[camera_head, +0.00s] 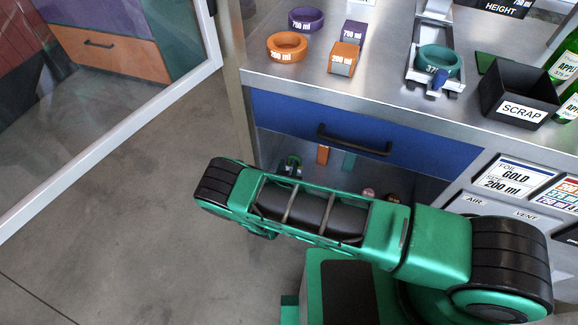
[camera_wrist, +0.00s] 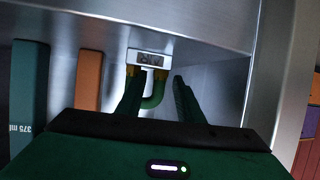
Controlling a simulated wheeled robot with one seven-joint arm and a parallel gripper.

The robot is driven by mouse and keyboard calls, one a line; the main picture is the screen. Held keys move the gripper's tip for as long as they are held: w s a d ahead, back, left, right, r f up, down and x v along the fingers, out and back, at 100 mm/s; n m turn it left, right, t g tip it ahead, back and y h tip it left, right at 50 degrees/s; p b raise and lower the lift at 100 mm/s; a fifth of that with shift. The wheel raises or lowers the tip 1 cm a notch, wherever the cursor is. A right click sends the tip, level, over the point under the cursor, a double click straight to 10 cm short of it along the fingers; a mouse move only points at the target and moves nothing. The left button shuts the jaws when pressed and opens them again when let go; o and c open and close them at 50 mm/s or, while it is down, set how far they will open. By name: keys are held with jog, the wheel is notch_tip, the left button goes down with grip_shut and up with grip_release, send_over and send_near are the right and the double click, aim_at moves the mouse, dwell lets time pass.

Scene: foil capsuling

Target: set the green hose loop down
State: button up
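The green hose loop (camera_wrist: 153,97) is a U-shaped bend below a small metal label plate (camera_wrist: 150,58) with brass-coloured fittings at its two ends. My gripper (camera_wrist: 154,86) is open in the wrist view, with its two dark green fingers apart. The loop lies between the fingers as seen there, close to the left finger, which covers part of it. A clear gap shows between the loop and the right finger. Whether a finger touches the hose I cannot tell. In the head view a small green shape (camera_head: 291,165) shows in the recess under the drawer; my arm hides most of that area.
An orange bar (camera_wrist: 88,80) and a teal bar (camera_wrist: 28,95) marked 375 ml stand left of the loop in the wrist view. A metal side wall is on the right. Above the recess are a blue drawer (camera_head: 430,148) and the counter, with rings and a scrap bin (camera_head: 515,93).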

jog(key=shift+r, duration=0.1)
jog(key=v, duration=1.2)
